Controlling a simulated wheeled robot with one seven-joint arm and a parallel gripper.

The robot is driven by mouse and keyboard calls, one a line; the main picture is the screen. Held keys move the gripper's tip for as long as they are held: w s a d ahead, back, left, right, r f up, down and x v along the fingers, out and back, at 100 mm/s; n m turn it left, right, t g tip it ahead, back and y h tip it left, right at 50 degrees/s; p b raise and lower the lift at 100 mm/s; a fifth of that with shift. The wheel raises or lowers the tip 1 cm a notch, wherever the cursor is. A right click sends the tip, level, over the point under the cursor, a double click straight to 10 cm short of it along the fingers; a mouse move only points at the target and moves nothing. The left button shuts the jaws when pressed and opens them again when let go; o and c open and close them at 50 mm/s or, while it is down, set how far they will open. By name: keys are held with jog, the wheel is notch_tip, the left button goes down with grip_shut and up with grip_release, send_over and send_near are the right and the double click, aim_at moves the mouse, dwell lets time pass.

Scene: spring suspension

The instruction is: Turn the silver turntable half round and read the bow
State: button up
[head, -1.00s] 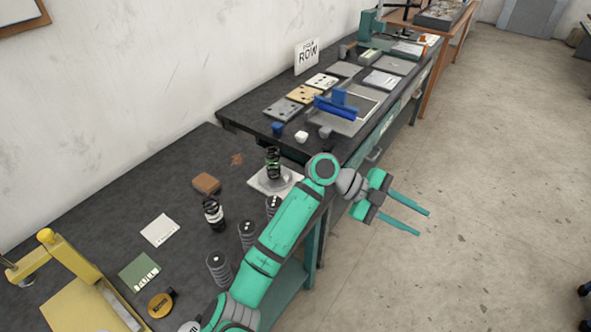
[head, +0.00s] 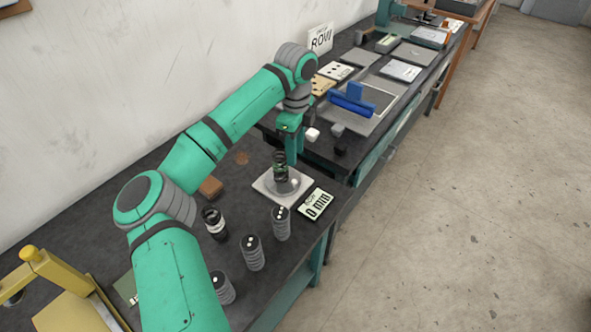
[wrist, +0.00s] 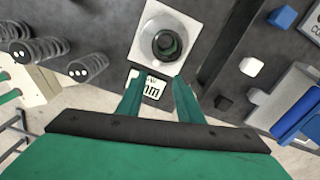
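The silver turntable (head: 270,188) is a round disc on a white square plate at the bench's right end. A dark coil spring (head: 280,166) stands upright on it. In the wrist view the turntable (wrist: 149,32) and the spring (wrist: 167,43) show from above. A display (head: 316,204) marked BOW reads about 0 mm; it also shows partly in the wrist view (wrist: 155,87), behind my fingers. My gripper (head: 294,158) points down by the spring, seemingly just beyond it. In the wrist view my gripper (wrist: 156,88) is open with nothing between its fingers. Contact cannot be told.
Several grey springs (head: 252,253) stand along the bench's front edge. A black-and-white spring (head: 215,223) and a brown block (head: 210,187) lie left of the turntable. A yellow press (head: 60,285) is at lower left. A second bench holds a blue tool (head: 352,100) and a white cube (head: 312,134).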

aim_at(294, 181)
jog(key=f, duration=0.5)
jog(key=s+f, duration=0.1)
jog(key=f, duration=0.2)
jog(key=shift+s+a+f, duration=0.1)
jog(key=shift+a+f, duration=0.05)
jog(key=shift+a, duration=0.1)
jog(key=shift+d+f, duration=0.15)
jog(key=shift+f, duration=0.65)
grip_shut()
